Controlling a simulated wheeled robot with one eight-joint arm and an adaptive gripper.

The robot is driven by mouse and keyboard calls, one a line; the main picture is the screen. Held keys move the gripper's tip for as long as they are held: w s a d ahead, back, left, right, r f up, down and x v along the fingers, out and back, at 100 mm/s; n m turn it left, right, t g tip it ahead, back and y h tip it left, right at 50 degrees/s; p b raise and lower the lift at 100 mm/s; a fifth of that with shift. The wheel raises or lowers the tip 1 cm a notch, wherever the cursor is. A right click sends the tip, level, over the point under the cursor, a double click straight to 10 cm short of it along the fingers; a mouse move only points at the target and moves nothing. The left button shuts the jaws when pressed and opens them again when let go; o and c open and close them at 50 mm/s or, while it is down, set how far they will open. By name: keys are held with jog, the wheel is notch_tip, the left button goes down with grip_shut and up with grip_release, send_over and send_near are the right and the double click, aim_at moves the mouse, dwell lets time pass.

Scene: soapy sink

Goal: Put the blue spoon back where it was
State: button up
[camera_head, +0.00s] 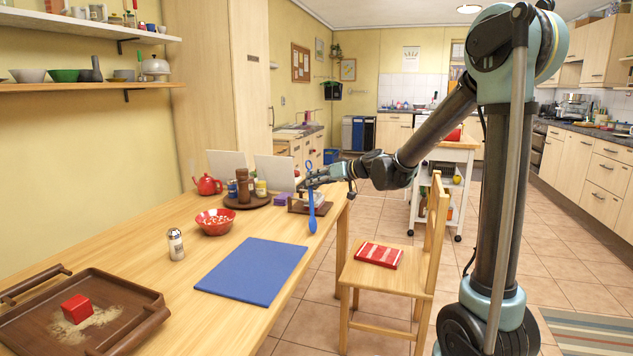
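The blue spoon (312,212) hangs nearly upright near the far right corner of the wooden table, bowl end down and handle up. My gripper (309,183) is around its handle and appears shut on it. The fingers are small in this view and partly hide the handle. Behind the spoon is a small brown wooden holder (296,207) with a pale item in it. I cannot tell whether the spoon's lower end touches the table.
Left of the holder are a purple box (283,199) and a round brown tray (240,203) with jars. A red bowl (214,222), a salt shaker (176,244), a blue mat (252,271) and a large brown tray (150,300) lie nearer. A chair (390,283) stands right of the table.

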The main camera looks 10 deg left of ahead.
jog(key=o, duration=0.4)
jog(key=shift+o, duration=0.2)
jog(key=v, duration=1.2)
jog(key=s+d+f+m+h, duration=0.3)
jog(key=s+d+f+h, duration=0.1)
jog(key=s+d+f, duration=0.3)
jog(key=s+d+f+m+g+h, duration=0.1)
jog(key=s+d+f+m+h, duration=0.2)
jog(key=s+d+f, duration=0.4)
jog(key=s+d+f+m+g+h, duration=0.1)
jog(key=s+d+f+m+h, duration=0.2)
jog(key=s+d, duration=1.2)
jog(key=d+f+h, duration=0.3)
jog(key=d+f, duration=0.1)
jog(key=d, duration=0.1)
jog(key=shift+f+m, duration=0.25)
jog(key=shift+m, duration=0.05)
jog(key=shift+s+d, duration=0.1)
